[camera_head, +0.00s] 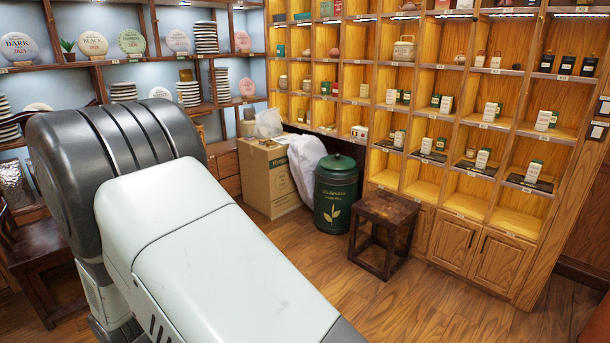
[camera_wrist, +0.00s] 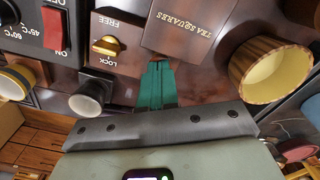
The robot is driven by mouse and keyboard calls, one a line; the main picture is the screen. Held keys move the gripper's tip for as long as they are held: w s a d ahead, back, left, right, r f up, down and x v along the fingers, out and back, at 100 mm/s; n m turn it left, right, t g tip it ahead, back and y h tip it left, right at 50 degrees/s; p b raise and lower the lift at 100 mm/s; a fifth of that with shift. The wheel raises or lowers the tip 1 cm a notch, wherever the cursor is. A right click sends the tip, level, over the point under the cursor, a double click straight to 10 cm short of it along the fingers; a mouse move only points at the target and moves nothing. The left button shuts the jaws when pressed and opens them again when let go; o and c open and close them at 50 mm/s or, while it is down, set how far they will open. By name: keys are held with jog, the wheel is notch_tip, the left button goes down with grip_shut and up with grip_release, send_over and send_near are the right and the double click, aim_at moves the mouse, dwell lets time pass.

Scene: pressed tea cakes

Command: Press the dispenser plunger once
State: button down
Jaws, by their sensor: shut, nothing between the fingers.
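In the wrist view, which looks upside down, my gripper (camera_wrist: 157,68) shows as green fingers closed together with nothing held. Its tips are next to the edge of a dark brown panel lettered TEA SQUARES (camera_wrist: 185,28); I cannot tell whether they touch it. Beside that is a brass lever (camera_wrist: 106,46) between the marks FREE and LOCK; which mark it is set to is unclear. I cannot make out a plunger for certain. The head view shows neither the dispenser nor my gripper.
In the wrist view, a gold-sided cup (camera_wrist: 247,70) is at right, with a dark cup (camera_wrist: 88,98) and a red switch (camera_wrist: 54,28) at left. In the head view, a wooden stool (camera_head: 383,228) and green canister (camera_head: 335,195) stand before the shelves.

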jog(key=shift+r, duration=2.75)
